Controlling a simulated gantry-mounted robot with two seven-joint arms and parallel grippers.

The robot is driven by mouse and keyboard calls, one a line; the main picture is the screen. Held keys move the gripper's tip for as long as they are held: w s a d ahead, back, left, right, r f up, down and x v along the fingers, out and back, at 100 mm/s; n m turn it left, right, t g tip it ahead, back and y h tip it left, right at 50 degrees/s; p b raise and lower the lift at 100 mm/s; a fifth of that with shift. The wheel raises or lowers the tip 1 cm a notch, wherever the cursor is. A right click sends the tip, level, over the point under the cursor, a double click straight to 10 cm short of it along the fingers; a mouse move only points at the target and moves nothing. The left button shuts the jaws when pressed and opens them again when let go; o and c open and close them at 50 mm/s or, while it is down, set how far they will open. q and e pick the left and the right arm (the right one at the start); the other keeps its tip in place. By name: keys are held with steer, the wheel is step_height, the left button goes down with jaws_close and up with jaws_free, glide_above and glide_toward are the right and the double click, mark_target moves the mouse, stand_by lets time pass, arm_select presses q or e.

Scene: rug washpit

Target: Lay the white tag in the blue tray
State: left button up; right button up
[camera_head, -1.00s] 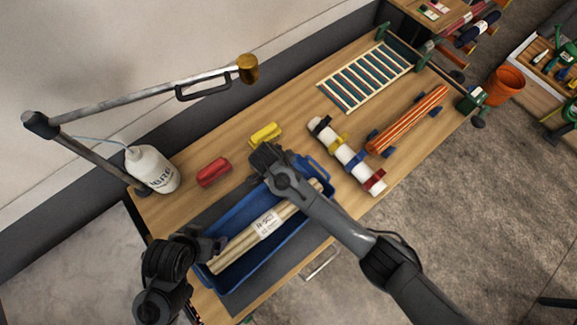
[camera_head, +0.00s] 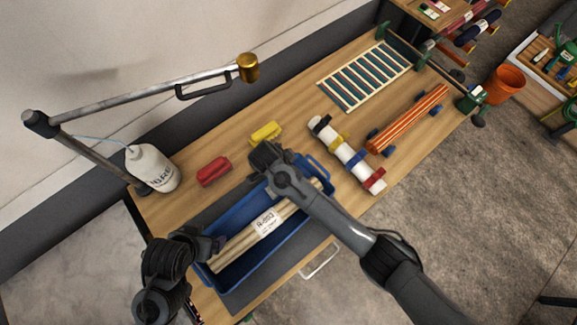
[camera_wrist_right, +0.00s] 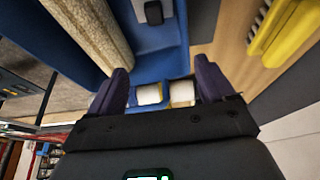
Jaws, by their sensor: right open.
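The blue tray (camera_head: 219,218) lies at the near-left part of the bench and holds several cream rolls (camera_head: 235,247). A white tag (camera_head: 266,222) with dark print lies across these rolls. My right gripper (camera_head: 264,158) is over the tray's far end. In the right wrist view it is open (camera_wrist_right: 163,90), with nothing held between its fingers. That view also shows a pale grey piece (camera_wrist_right: 145,28) with a dark rounded patch against the tray's blue; I cannot tell whether it is a tag. My left gripper (camera_head: 214,243) is at the tray's near-left edge, its jaws unclear.
A red brush (camera_head: 214,171) and a yellow brush (camera_head: 265,133) lie behind the tray. A white bottle (camera_head: 152,169) stands at the left, below a metal arm. A strapped white roll (camera_head: 345,155), an orange roll (camera_head: 407,119) and a striped rack (camera_head: 366,77) are to the right.

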steer(key=v, duration=1.2)
steer(key=s+d+f+n+g+y, duration=0.1)
steer(key=s+d+f+n+y, duration=0.4)
steer(key=s, duration=0.3)
steer(key=s+d+r+n+t, duration=0.1)
steer(key=s+d+n, duration=0.2)
steer(key=s+d, duration=0.3)
steer(key=s+d+r+n+h, duration=0.1)
steer(key=s+d+n, duration=0.3)
steer(key=d, duration=1)
steer(key=shift+s+d+r+t, duration=0.3)
steer(key=shift+s+t, duration=0.1)
steer(key=shift+s, duration=0.7)
